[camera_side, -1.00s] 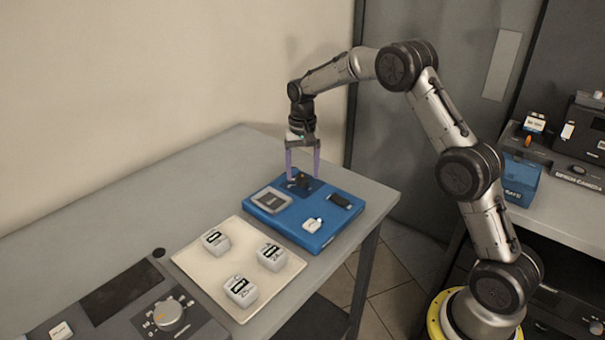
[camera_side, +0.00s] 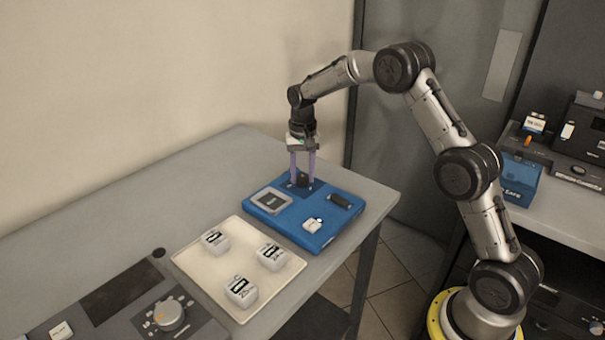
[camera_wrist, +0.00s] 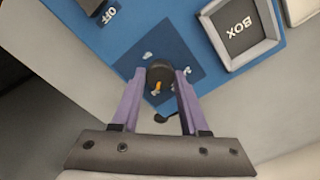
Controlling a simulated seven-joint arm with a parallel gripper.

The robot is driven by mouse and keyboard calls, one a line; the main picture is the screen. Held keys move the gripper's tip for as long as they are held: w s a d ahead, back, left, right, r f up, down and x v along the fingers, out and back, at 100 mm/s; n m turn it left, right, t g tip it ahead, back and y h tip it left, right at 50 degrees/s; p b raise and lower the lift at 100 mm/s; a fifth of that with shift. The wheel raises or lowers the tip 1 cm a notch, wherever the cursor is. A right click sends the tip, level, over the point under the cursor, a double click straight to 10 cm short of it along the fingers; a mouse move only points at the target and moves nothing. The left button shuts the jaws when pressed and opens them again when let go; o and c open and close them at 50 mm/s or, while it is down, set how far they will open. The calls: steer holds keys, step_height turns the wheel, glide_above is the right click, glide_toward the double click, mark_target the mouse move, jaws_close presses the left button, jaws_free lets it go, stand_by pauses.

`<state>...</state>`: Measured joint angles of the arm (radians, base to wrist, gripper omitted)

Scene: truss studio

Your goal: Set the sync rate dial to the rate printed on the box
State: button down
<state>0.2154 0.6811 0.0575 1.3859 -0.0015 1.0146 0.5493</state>
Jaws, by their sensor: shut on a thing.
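The blue box (camera_side: 345,232) lies flat near the right end of the table. The black dial (camera_wrist: 160,75) with an orange pointer mark sits on a darker blue square (camera_wrist: 187,55) at the box's far corner. My gripper (camera_side: 303,182) points straight down and is shut on the dial, with a purple finger on each side of it. The wrist view shows the same gripper (camera_wrist: 160,85) around the dial. Small pale marks surround the dial, too blurred to read. A grey framed panel (camera_wrist: 268,58) reading "BOX" lies beside it. A black switch (camera_side: 340,200) marked "OFF" is at another corner.
A cream tray (camera_side: 190,262) with three white labelled cubes stands left of the box. A grey console (camera_side: 195,318) with a large knob (camera_side: 168,315) is at front left. Another bench with a blue "SAFE" container (camera_side: 520,178) stands at right. The table's back is clear.

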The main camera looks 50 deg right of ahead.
steer(key=shift+n, duration=0.3)
steer(key=n, duration=0.9)
steer(key=shift+n, duration=0.4)
steer(key=n, duration=0.4)
steer(key=shift+n, duration=2.8)
steer(key=shift+c, duration=2.1)
jaws_free()
